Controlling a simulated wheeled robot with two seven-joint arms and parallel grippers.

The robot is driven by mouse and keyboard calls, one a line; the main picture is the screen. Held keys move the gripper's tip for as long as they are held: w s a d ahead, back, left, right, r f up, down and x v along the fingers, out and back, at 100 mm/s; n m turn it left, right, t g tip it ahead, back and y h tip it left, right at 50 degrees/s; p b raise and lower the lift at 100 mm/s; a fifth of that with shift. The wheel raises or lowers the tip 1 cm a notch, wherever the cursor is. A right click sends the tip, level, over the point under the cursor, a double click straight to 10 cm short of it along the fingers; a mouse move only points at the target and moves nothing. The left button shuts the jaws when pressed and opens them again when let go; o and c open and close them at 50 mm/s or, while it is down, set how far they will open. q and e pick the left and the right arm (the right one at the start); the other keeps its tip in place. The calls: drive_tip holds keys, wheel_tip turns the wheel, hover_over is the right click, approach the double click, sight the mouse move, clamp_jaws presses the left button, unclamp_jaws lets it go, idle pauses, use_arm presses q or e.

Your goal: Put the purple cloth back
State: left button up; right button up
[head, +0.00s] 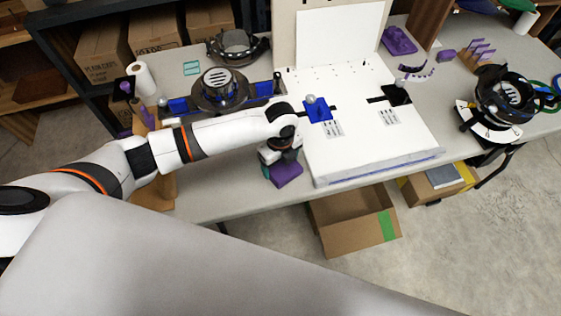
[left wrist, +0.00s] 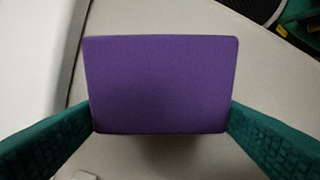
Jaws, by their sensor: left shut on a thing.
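The purple cloth (head: 287,174) looks like a flat, folded rectangular block in the head view, below my left gripper (head: 282,160) near the front edge of the table. In the left wrist view the purple cloth (left wrist: 160,85) fills the middle, with the green fingers of my left gripper (left wrist: 160,125) touching its left and right sides. My left gripper is shut on it. I cannot tell how far the cloth is above the table top. My right gripper is not in view.
The grey table (head: 215,200) carries a white board (head: 370,150) right of the cloth. Dark round devices stand at the back left (head: 220,88) and far right (head: 500,95). An open cardboard box (head: 345,225) sits on the floor below the front edge.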

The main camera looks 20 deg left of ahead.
sight(281, 164)
use_arm(q)
drive_tip(key=shift+f, duration=0.25)
drive_tip(key=o, duration=0.8)
wheel_tip(281, 164, up, 12)
drive_tip(key=shift+r+p, duration=0.15)
drive_tip(key=shift+p, duration=0.15)
drive_tip(key=shift+d, duration=0.1)
